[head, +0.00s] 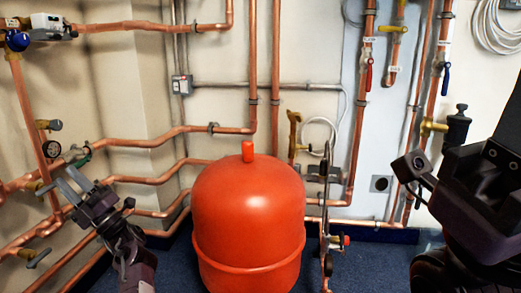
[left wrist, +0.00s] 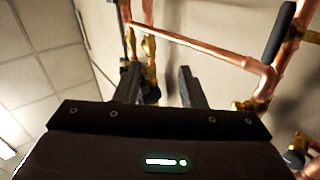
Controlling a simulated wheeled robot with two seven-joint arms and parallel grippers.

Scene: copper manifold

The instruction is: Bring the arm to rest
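My left gripper (head: 73,183) is at the lower left in the head view, in front of the copper pipes on the left wall. In the left wrist view its two dark fingers (left wrist: 160,86) stand apart with nothing clearly held between them, so it is open. Brass fittings and copper pipe show behind the fingers. My right arm's wrist and gripper base (head: 487,190) loom large at the right edge of the head view. Its fingertips are outside the picture, so I cannot see whether it is open.
A red tank (head: 248,220) stands on the blue floor in the middle. Copper pipes (head: 160,140) run along the walls. A valve with a red handle (head: 368,75) and one with a blue handle (head: 446,78) are at the upper right. A coiled white cable (head: 497,28) hangs there.

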